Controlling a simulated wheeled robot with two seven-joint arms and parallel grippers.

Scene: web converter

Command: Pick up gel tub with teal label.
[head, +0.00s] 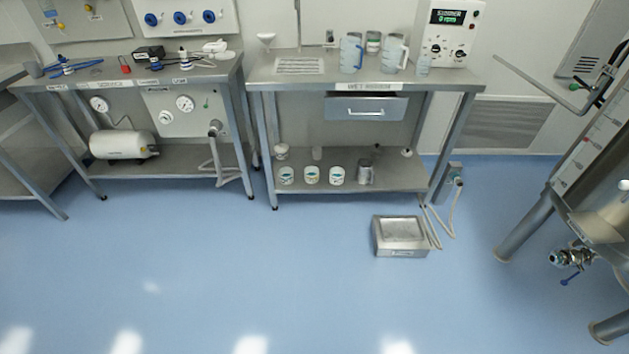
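Three small white tubs stand side by side on the lower shelf of the right-hand bench: a left one (286,176), a middle one (311,176) and a right one (337,176). Each shows a teal or green marking, too small to read. Another white tub with a green-teal band (373,42) stands on the bench top between two jugs, partly hidden. I cannot tell for certain which one is the gel tub with the teal label. Neither of my grippers is in view.
The right-hand bench (440,79) carries two jugs (352,54) (393,54) and a control box (449,34). A metal can (365,173) is beside the shelf tubs. A low metal box (400,250) and hoses lie on the floor. The blue floor (230,270) ahead is clear.

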